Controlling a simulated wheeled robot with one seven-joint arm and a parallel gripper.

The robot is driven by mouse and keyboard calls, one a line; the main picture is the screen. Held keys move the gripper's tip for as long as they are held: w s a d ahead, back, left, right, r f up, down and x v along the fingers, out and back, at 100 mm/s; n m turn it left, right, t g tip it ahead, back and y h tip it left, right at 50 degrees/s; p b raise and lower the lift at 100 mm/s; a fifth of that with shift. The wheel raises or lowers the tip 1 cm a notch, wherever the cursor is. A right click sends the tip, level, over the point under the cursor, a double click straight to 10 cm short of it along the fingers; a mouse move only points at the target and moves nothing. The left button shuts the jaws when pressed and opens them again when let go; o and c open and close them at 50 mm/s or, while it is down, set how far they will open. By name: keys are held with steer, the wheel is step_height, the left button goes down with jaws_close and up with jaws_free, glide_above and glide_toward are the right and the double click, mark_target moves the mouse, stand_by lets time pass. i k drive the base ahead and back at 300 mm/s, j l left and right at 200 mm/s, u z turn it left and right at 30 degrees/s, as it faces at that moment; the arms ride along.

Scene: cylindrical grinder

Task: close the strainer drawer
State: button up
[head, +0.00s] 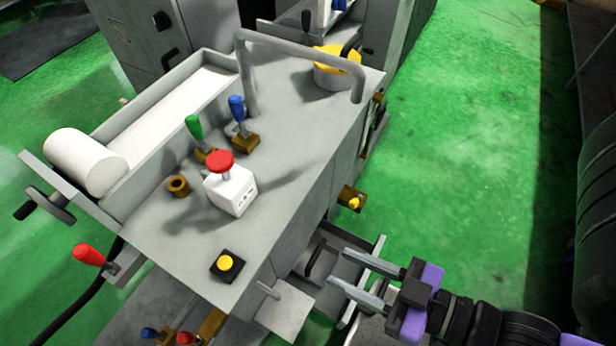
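The strainer drawer appears to be the grey open-topped tray (378,246) low on the machine's right side. It sticks out from under the worktop, so it stands open. A dark bar-like handle (314,257) shows at its left part. My gripper (339,267) comes in from the lower right with its two grey fingers spread apart and nothing between them. The fingers overlap the drawer in the picture; I cannot tell whether they touch it. They hide part of the drawer's inside and front.
A grey flat panel (286,309) juts out left of the drawer. A brass block with a yellow knob (353,201) sticks out above it. The worktop (180,222) carries a red-topped button box (229,189) and levers. Green floor (480,180) to the right is clear.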

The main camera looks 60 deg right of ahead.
mark_target(331, 303)
steer(key=l, duration=2.1)
steer(key=l+u, duration=0.15)
steer(key=l, duration=2)
steer(key=u, duration=0.5)
steer(key=l+u, duration=0.1)
steer(key=u, duration=0.85)
steer(key=k+u, duration=0.1)
steer(key=u, duration=0.35)
